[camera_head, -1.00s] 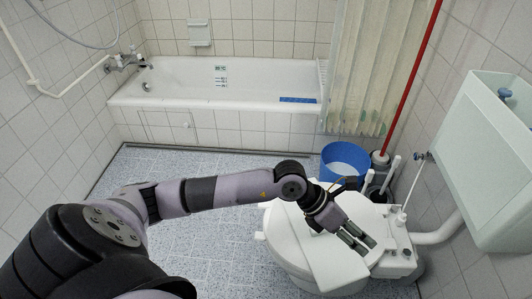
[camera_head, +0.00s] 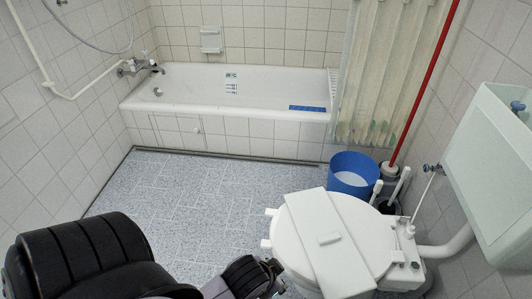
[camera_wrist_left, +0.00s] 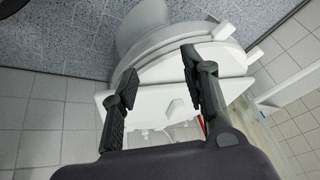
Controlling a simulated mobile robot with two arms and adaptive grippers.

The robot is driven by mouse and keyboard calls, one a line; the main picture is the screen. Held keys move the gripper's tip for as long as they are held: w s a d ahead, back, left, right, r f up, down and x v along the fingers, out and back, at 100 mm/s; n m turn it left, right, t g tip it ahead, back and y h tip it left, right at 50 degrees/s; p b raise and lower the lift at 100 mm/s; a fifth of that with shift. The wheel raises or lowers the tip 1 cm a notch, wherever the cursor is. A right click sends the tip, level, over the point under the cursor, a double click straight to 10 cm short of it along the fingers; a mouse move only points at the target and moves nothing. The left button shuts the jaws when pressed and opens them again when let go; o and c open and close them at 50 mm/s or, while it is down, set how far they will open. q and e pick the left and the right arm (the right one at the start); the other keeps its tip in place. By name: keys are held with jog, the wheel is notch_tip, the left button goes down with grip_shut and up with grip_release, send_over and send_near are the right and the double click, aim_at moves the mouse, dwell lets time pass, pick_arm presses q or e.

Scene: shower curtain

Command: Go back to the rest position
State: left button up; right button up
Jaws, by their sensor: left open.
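My left arm shows at the bottom of the head view, drawn in low beside the toilet. Its hand is mostly cut off by the lower edge there. In the left wrist view my left gripper (camera_wrist_left: 158,70) is open, its two dark fingers apart with nothing between them. Beyond the fingers, the white toilet (camera_wrist_left: 165,75) shows tilted in that view. The toilet lid (camera_head: 290,232) is down in the head view, with a white board (camera_head: 325,250) lying across it. My right gripper is not in view.
A cream shower curtain (camera_head: 385,75) hangs at the right end of the bathtub (camera_head: 235,92). A blue bucket (camera_head: 352,175), a red pole (camera_head: 425,85) and the cistern (camera_head: 490,175) are on the right. The tiled floor (camera_head: 180,195) before the tub is clear.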

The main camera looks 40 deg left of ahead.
pick_arm(q)
jog(key=s, duration=0.1)
jog(key=s+d+f+g, duration=0.1)
jog(key=s, duration=0.1)
jog(key=s+g, duration=0.1)
jog(key=shift+s+d+f+h, duration=0.15)
jog(key=shift+s+f+h, duration=0.15)
jog(key=shift+h, duration=0.1)
